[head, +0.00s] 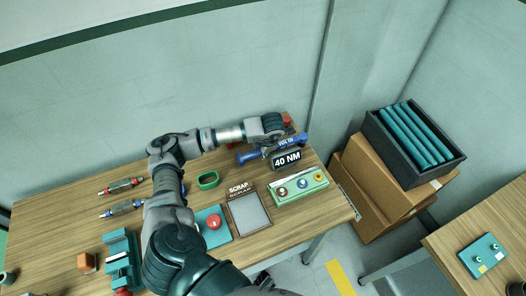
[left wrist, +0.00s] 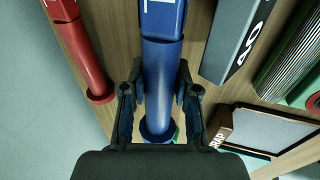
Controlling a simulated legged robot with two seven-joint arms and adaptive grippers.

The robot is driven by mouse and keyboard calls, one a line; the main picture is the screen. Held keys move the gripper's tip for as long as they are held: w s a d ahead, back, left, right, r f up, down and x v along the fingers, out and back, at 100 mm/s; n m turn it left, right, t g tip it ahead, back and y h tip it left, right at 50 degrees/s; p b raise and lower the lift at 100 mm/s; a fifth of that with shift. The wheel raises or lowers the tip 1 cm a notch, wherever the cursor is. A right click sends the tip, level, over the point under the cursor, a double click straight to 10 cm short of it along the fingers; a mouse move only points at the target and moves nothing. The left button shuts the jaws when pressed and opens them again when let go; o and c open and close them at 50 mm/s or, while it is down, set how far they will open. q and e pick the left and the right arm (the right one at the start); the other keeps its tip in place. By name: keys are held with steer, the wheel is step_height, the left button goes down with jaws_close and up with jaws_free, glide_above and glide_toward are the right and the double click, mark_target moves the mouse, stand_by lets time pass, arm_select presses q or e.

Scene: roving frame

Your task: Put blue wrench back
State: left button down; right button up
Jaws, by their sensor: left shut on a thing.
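The blue wrench (head: 270,148) is at the back right of the wooden table, beside a black "40 NM" block (head: 287,159). My left gripper (head: 273,128) reaches over it from behind and is shut on its handle. In the left wrist view the blue wrench (left wrist: 158,75) runs between the two fingers of the gripper (left wrist: 160,88), with its labelled end away from the camera. I cannot tell whether the wrench touches the table. A red wrench (left wrist: 82,50) lies to its left, apart from it, and is mostly hidden in the head view. My right gripper is not in view.
A green panel with knobs (head: 299,187), a scrap tray (head: 249,215), a red button on a teal plate (head: 213,222) and a green ring (head: 208,180) are nearby. Screwdriver-like tools lie left. Cardboard boxes (head: 368,190) and a dark crate (head: 385,145) stand right of the table.

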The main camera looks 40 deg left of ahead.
arm_select(q)
steer(key=shift+a+f, duration=0.15)
steer(key=shift+a, duration=0.75)
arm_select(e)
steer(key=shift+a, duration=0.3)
arm_select(q)
steer(key=shift+d, duration=0.15)
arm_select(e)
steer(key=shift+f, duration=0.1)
arm_select(q)
steer(key=shift+d+f+b, duration=0.25)
steer(key=shift+d+b, duration=0.05)
steer(key=shift+b, duration=0.05)
steer(key=shift+a+f+b, duration=0.35)
steer(key=shift+f+b, duration=0.05)
steer(key=shift+f, duration=0.25)
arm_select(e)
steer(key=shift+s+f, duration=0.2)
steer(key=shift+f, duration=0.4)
arm_select(q)
steer(key=shift+d, duration=0.1)
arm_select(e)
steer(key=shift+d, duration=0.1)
arm_select(q)
steer(key=c, duration=0.8)
jaws_free()
steer(key=shift+d+r, duration=0.1)
steer(key=shift+d, duration=0.05)
